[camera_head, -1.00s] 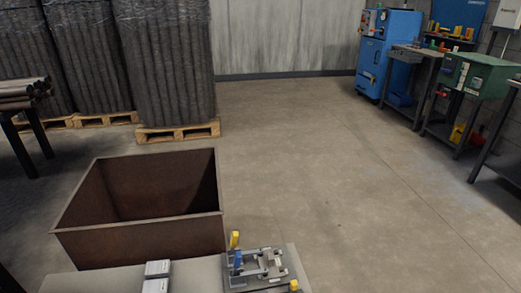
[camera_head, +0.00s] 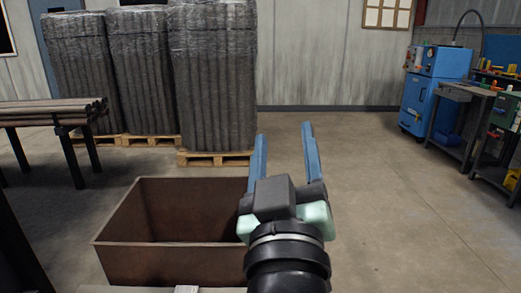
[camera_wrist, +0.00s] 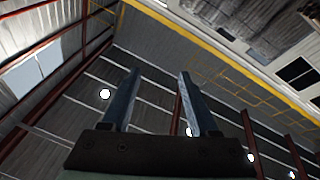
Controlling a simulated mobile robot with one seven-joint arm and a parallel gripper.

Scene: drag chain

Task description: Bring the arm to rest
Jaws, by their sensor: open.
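My gripper (camera_head: 283,150) is in the middle of the head view, raised with its two blue fingers pointing up and away. The fingers are spread apart with nothing between them. In the wrist view my gripper (camera_wrist: 155,85) also shows open and empty, against the roof and upper walls of the hall. My black wrist is at the bottom of the head view. The gripper touches nothing that I can see.
A brown open bin (camera_head: 165,262) stands at the lower left, partly behind my gripper. Wrapped bundles (camera_head: 215,75) stand on pallets behind. A rack of pipes (camera_head: 50,112) is at left. A blue machine (camera_head: 425,95) and workbenches (camera_head: 465,95) are at right. The right floor is clear.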

